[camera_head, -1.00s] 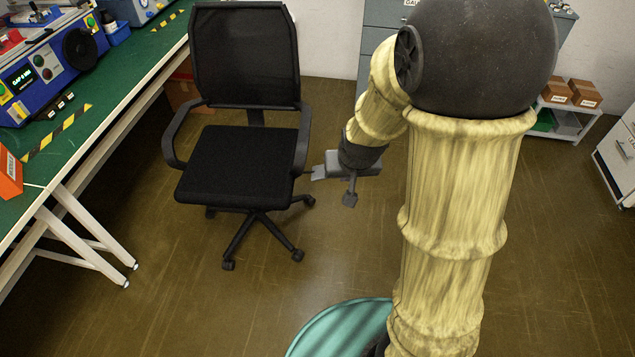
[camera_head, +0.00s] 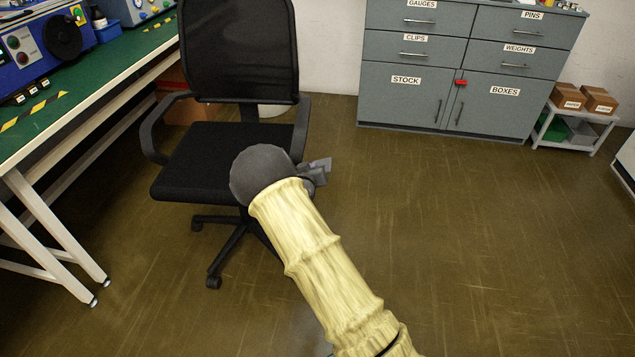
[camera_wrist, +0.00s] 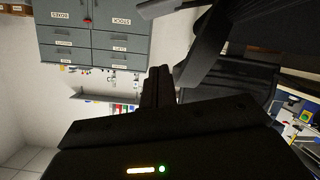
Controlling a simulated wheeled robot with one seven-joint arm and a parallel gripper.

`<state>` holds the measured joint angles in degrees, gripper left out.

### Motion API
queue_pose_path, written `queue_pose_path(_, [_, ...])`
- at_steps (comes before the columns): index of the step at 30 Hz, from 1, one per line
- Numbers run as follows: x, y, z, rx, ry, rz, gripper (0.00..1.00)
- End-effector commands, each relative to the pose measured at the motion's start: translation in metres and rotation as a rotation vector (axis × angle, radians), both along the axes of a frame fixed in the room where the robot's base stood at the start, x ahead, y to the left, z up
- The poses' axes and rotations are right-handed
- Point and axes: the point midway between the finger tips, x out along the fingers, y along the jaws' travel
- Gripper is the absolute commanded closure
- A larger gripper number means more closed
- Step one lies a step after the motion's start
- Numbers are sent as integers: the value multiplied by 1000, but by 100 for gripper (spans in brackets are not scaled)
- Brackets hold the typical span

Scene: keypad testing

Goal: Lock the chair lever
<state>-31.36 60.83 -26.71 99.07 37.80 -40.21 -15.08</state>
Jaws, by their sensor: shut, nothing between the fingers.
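The black office chair (camera_head: 200,158) stands left of centre in the head view, its mesh back against the far side. My gripper (camera_head: 320,166) is beside the chair's right armrest and seat edge, partly hidden behind my own arm. In the wrist view the gripper (camera_wrist: 158,78) is shut with its fingers together and nothing in them. The wrist picture is upside down; the chair's armrest (camera_wrist: 207,48) shows close by at upper right, apart from the fingertips. I cannot pick out the chair lever; my arm covers that side of the seat in the head view.
A green-topped workbench (camera_head: 75,95) with white legs stands left of the chair. A grey cabinet (camera_head: 400,95) is at the back, with a low white shelf (camera_head: 575,118) of brown boxes to its right. The floor right of the chair is clear.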

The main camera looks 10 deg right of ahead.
Motion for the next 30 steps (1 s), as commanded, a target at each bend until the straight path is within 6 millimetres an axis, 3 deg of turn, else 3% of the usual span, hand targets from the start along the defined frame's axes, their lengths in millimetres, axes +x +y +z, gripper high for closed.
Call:
queue_pose_path(1, [5, 6, -19, -24, -27, 10, 100])
queue_pose_path(3, [9, 10, -24, -45, -56, 16, 100])
queue_pose_path(20, [18, 10, -26, -57, -75, 18, 100])
queue_pose_path(30, [58, -4, -37, -57, -75, 17, 100])
